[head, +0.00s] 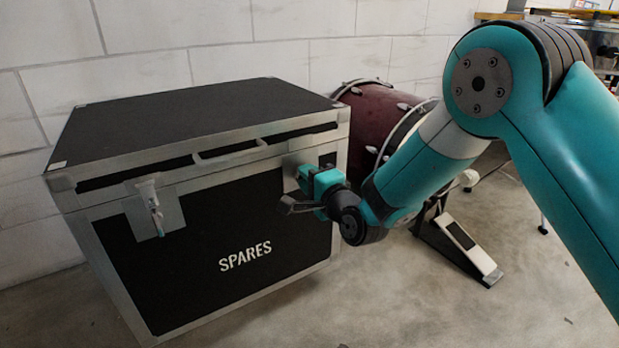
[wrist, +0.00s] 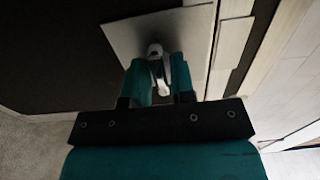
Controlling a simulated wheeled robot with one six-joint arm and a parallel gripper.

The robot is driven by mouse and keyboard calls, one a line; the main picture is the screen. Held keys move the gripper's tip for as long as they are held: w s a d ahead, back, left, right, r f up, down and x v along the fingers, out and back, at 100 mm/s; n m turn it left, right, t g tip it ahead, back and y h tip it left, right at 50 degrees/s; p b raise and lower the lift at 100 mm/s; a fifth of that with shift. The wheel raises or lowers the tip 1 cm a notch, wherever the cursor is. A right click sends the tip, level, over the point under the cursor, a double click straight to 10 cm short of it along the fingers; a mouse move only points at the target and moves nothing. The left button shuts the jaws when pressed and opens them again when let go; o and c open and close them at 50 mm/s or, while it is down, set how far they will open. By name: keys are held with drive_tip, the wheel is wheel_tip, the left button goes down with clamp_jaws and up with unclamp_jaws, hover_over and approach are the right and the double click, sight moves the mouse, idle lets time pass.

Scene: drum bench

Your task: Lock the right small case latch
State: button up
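The black case (head: 190,240) marked SPARES has two latches on its front. The left latch (head: 151,205) is in clear view, with its lever hanging down over its plate. The right latch's plate (head: 290,173) shows only in part in the head view, because my gripper (head: 300,190) is in front of it. In the wrist view, the right latch's pale lever (wrist: 157,68) lies between the two teal fingers of my gripper (wrist: 162,75), over a grey metal plate (wrist: 122,38). The fingers are close on both sides of the lever. I cannot tell whether they press on it.
The case lid (head: 200,115) is down, with a handle (head: 230,152) on the front between the latches. A dark red drum (head: 370,118) stands just right of the case, and a pedal (head: 468,245) is on the floor. The floor in front is clear.

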clamp_jaws()
drive_tip(key=n, duration=0.4)
drive_tip(key=shift+n, duration=0.3)
drive_tip(key=n+b, duration=0.1)
drive_tip(key=n, duration=0.2)
drive_tip(key=shift+f+n, duration=0.1)
drive_tip(key=shift+n, duration=0.2)
drive_tip(key=n+b, duration=0.1)
drive_tip(key=n, duration=0.3)
drive_tip(key=shift+b, duration=0.3)
drive_tip(key=n+b, duration=0.1)
drive_tip(key=n, duration=0.4)
drive_tip(key=shift+b, duration=0.35)
